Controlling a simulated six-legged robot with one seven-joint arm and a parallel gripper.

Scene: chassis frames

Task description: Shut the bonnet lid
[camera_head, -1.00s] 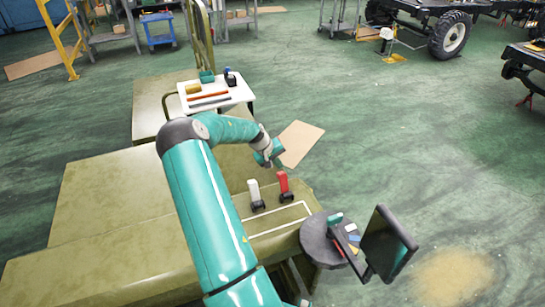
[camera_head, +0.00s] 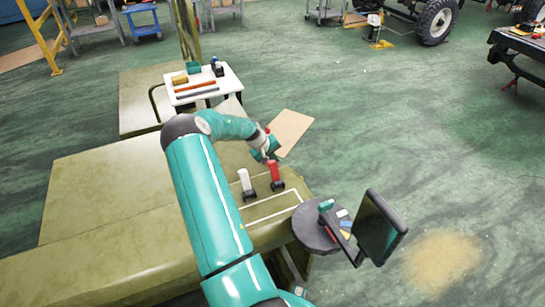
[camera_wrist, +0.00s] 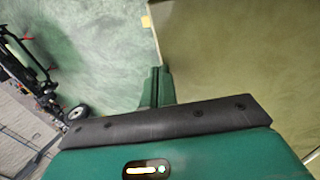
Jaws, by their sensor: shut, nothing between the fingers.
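The olive vehicle body shows as broad panels (camera_head: 105,190) on the left of the head view. I cannot tell for sure which panel is the bonnet lid. A large olive panel (camera_wrist: 235,60) fills the right of the wrist view, just beside my fingers; contact cannot be told. My gripper (camera_head: 267,156) is by the top of a red lever (camera_head: 273,170), which stands beside a white lever (camera_head: 245,181). In the wrist view my gripper (camera_wrist: 157,82) has its fingers together and empty. My arm hides part of the olive panels.
A white table (camera_head: 228,78) with small tools stands behind the body. A dark round stand (camera_head: 312,232) with a screen (camera_head: 377,229) is at the front right. A brown sheet (camera_head: 288,132) lies on the green floor, which is open to the right.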

